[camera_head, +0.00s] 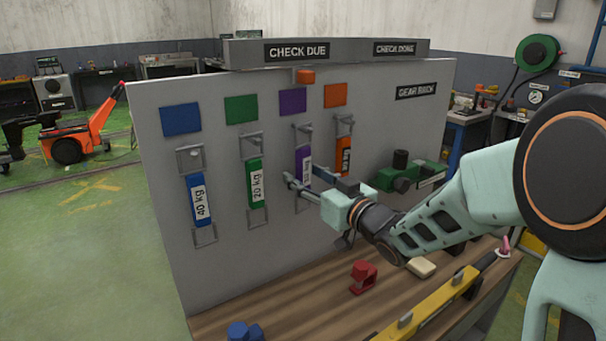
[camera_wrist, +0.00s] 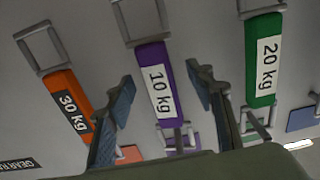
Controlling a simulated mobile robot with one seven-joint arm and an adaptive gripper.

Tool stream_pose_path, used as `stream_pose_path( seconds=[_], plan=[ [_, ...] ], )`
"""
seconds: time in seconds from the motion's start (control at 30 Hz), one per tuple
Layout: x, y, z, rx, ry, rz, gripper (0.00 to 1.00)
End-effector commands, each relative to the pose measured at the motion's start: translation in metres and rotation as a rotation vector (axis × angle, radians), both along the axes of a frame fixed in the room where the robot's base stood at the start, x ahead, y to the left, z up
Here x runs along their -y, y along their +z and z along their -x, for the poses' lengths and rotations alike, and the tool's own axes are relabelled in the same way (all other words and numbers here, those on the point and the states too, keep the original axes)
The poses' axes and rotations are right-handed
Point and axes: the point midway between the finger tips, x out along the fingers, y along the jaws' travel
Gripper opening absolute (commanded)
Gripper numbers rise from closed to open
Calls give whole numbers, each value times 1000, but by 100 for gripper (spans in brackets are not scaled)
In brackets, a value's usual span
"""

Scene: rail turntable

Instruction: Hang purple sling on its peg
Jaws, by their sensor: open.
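The purple sling (camera_head: 303,158) hangs upright against the grey board, below the purple square (camera_head: 292,102). Its upper metal ring is at the peg (camera_head: 304,128) there; whether the peg passes through the ring is too small to tell. In the wrist view the purple sling (camera_wrist: 153,64) has a "10 kg" label, with a metal ring at each end. My gripper (camera_head: 299,174) is open in front of its lower part. In the wrist view my gripper (camera_wrist: 160,75) has one finger on each side of the sling, with gaps showing. The fingers partly hide the sling in the head view.
Blue (camera_head: 198,200), green (camera_head: 255,183) and orange (camera_head: 343,155) slings hang beside it, the orange one close to my gripper. A green clamp-like tool (camera_head: 405,177) is mounted to the right. A red shackle-like piece (camera_head: 363,277) and a yellow level (camera_head: 432,305) lie on the bench below.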

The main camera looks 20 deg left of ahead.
Motion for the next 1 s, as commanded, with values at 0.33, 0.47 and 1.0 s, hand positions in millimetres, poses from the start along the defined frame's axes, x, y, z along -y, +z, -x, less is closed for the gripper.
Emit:
stream_pose_path(
  seconds=[0.33,0.47,1.0],
  plan=[
    [11,0,10,1,-1,-1,49],
    [15,0,13,0,-1,0,49],
    [31,0,27,-1,-1,0,49]
  ],
)
